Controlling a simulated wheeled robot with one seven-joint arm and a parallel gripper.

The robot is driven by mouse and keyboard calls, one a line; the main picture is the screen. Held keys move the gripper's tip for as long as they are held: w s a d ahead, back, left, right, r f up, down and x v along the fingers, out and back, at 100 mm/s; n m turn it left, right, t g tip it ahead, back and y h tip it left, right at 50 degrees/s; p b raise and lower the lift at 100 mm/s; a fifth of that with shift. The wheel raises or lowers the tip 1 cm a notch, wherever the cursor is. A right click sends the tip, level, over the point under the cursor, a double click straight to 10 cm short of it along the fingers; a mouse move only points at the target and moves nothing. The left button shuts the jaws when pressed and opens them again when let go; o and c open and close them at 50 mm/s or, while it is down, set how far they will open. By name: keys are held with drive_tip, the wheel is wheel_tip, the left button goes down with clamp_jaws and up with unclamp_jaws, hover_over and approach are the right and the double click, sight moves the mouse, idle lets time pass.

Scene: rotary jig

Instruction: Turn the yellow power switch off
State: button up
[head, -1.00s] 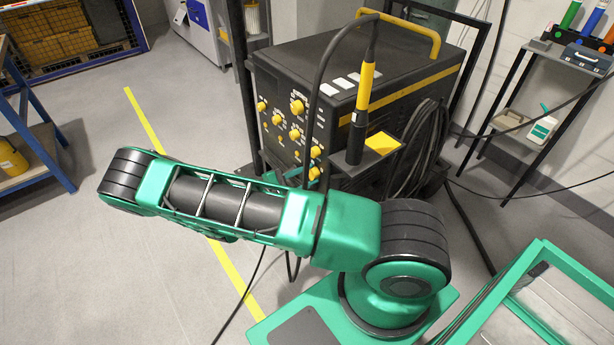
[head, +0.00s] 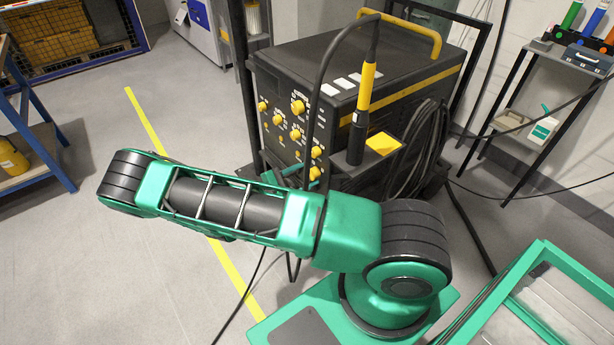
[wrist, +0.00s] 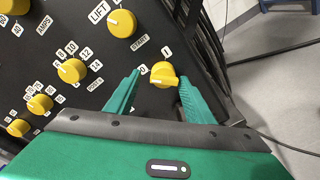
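The yellow power switch (wrist: 165,75) is a knob with a raised bar on the dark front panel of the machine. In the wrist view it sits between the two green fingers of my gripper (wrist: 160,77). A gap shows on the left side; the right finger is very close to the bar, and contact is unclear. The fingers are apart and not clamped. In the head view the switch (head: 315,173) shows low on the panel, with the green fingertips beside it, partly hidden by my arm.
Other yellow knobs (wrist: 122,23) are close by on the panel (head: 276,117). A black torch with a yellow handle (head: 365,88) stands at the machine's near corner, its cable hanging across the front. Coiled cables (head: 425,145) hang on its right side. Open floor lies left.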

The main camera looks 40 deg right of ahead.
drive_tip(key=shift+s, duration=0.1)
drive_tip(key=shift+a, duration=0.25)
drive_tip(key=a, duration=1)
drive_tip(key=shift+a+r, duration=0.15)
drive_tip(key=shift+r, duration=0.2)
drive_tip(key=shift+s+r, duration=0.1)
drive_tip(key=shift+s, duration=0.05)
